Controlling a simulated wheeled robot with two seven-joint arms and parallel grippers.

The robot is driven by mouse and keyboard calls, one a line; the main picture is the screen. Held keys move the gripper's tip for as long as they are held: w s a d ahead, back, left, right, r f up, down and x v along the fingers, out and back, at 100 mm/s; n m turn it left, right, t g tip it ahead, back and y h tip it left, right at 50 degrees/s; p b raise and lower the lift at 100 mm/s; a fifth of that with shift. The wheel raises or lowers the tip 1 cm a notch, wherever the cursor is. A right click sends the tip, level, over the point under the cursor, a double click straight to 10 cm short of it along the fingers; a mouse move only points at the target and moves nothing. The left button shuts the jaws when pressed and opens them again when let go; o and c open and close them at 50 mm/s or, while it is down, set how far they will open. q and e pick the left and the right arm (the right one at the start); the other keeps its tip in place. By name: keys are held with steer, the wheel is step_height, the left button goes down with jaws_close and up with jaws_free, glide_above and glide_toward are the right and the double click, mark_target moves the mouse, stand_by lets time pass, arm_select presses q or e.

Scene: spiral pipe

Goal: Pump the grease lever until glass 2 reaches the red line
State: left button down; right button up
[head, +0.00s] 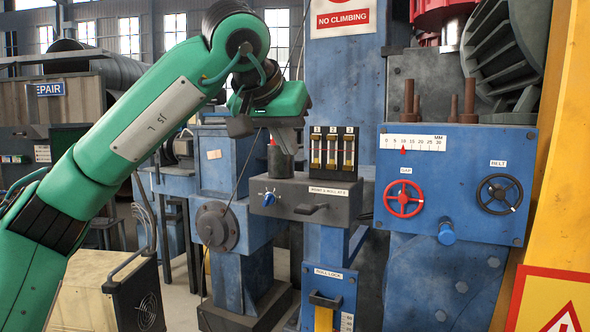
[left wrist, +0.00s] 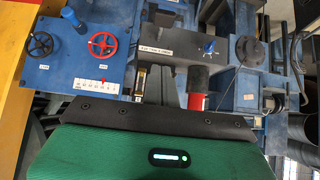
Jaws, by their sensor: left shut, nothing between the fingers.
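A dark grey pump box (head: 262,212) with a label plate stands on the blue machine in the head view. A dark handle (head: 310,208), apparently the grease lever, sticks out of its front. Glass 1 (head: 316,152), glass 2 (head: 332,152) and glass 3 (head: 348,152) stand above it, yellowish inside. Their levels against the red line are too small to read. My left gripper (head: 284,122) is shut and empty, above a dark cylinder (head: 282,166) on the box and apart from the handle. Red shows on the cylinder (left wrist: 199,80) in the left wrist view. My right gripper is out of view.
A blue panel (head: 460,180) at right carries a red handwheel (head: 403,198), a black handwheel (head: 498,194) and a scale with a red pointer. A blue knob (head: 268,199) is on the box front. A cart (head: 110,290) stands lower left.

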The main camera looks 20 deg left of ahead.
arm_select(q)
steer(key=p, duration=0.4)
glide_above(308, 205)
steer(key=s, duration=0.3)
step_height(308, 205, down, 6)
step_height(308, 205, down, 3)
steer(key=shift+w+a+f+p, duration=0.1)
steer(key=shift+a+f+p, duration=0.05)
steer(key=shift+p, duration=0.7)
steer(key=shift+f, duration=0.7)
